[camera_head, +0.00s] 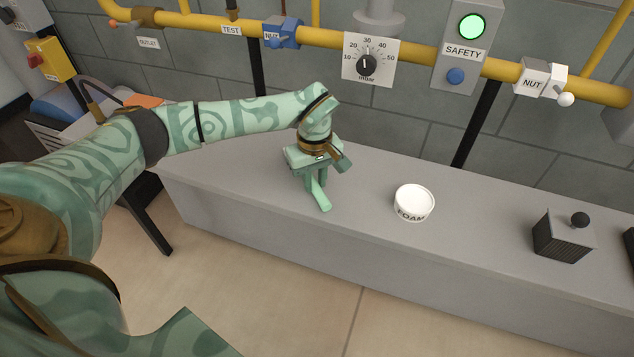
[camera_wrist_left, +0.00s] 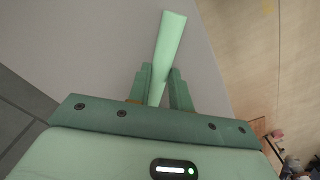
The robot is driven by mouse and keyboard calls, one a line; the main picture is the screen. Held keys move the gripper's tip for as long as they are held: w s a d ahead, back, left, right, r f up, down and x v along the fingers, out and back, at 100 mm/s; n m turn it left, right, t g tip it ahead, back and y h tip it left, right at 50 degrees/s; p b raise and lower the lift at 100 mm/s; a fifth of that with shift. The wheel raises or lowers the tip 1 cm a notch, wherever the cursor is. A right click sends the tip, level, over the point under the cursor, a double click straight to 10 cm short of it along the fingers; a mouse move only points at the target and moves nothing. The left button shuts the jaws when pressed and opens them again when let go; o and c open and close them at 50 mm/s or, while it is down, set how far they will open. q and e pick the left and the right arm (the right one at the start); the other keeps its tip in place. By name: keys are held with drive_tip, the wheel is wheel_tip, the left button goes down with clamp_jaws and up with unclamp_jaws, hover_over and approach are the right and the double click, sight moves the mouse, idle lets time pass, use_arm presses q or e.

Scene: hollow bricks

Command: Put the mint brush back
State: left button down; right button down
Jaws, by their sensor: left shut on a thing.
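The mint brush shows in the head view (camera_head: 321,196) as a pale green strip sticking out below my left gripper (camera_head: 316,176). My left gripper is over the grey bench (camera_head: 240,210), left of the white tub labelled FOAM (camera_head: 414,200). In the left wrist view the brush (camera_wrist_left: 169,45) runs out from between the two fingers of my left gripper (camera_wrist_left: 160,92), which are shut on it. Its near end is hidden between the fingers. I cannot tell whether its far end touches the bench. My right gripper is not in view.
A dark ribbed block with a ball knob (camera_head: 565,235) stands at the right on the bench. A yellow pipe (camera_head: 330,39) with valves, a dial (camera_head: 369,60) and a SAFETY box (camera_head: 465,50) runs along the wall behind. The bench between tub and block is clear.

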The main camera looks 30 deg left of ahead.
use_arm(q)
drive_tip(key=shift+f, duration=0.15)
drive_tip(key=c, duration=1.3)
unclamp_jaws()
drive_tip(key=shift+o, duration=0.2)
wheel_tip(320, 180, up, 12)
drive_tip(key=p, duration=0.4)
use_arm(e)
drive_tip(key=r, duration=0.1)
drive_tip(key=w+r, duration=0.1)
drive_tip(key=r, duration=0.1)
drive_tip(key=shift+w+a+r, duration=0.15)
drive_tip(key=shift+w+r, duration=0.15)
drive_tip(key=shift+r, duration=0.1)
